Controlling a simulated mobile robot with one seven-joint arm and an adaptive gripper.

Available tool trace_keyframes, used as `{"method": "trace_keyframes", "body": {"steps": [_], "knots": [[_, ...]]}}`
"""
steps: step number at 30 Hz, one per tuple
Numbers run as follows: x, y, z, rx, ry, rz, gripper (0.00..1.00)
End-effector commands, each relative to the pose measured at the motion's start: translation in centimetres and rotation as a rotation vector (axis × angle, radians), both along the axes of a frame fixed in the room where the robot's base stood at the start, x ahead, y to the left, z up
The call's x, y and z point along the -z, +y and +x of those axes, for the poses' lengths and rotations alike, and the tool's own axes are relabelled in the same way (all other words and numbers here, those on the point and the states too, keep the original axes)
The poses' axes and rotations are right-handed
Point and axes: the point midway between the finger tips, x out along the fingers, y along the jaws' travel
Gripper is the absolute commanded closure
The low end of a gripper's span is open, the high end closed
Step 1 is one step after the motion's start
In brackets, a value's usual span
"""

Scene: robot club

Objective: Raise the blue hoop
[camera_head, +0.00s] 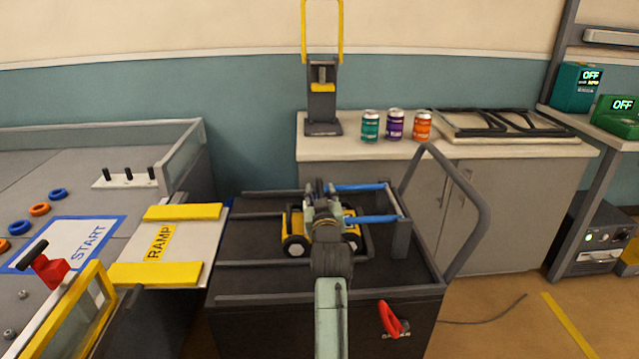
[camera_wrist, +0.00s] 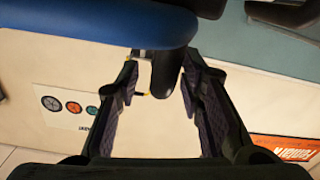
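The blue hoop (camera_head: 372,219) lies lowered, about level, over the cart. Its two blue bars run left from grey posts (camera_head: 401,240) toward my gripper (camera_head: 322,196), which hides its left end. In the wrist view a thick blue bar (camera_wrist: 95,22) crosses the top left. My gripper's fingers (camera_wrist: 160,80) stand apart there. A dark rounded bar hangs between or just beyond the fingertips, close to the right one. I cannot tell whether it touches a finger or is part of the hoop.
A black-and-yellow wheeled machine (camera_head: 294,240) sits on the dark cart (camera_head: 240,275) below the hoop. The cart has a tall grey handle (camera_head: 478,215) and a red lever (camera_head: 390,318). A ramp (camera_head: 165,244) adjoins at left. Cans (camera_head: 396,124) stand on the counter (camera_head: 560,150) behind.

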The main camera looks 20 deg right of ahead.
Motion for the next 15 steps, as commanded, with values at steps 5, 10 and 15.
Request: {"method": "trace_keyframes", "body": {"steps": [5, 10, 15], "knots": [[-0.2, -0.7, 2.8, 0.0, -0.001, 0.0, 0.65], [-0.1, -1.1, 4.0, 0.0, -0.002, -0.001, 0.65], [0.0, -1.1, 4.3, 0.0, -0.001, 0.0, 0.65]]}}
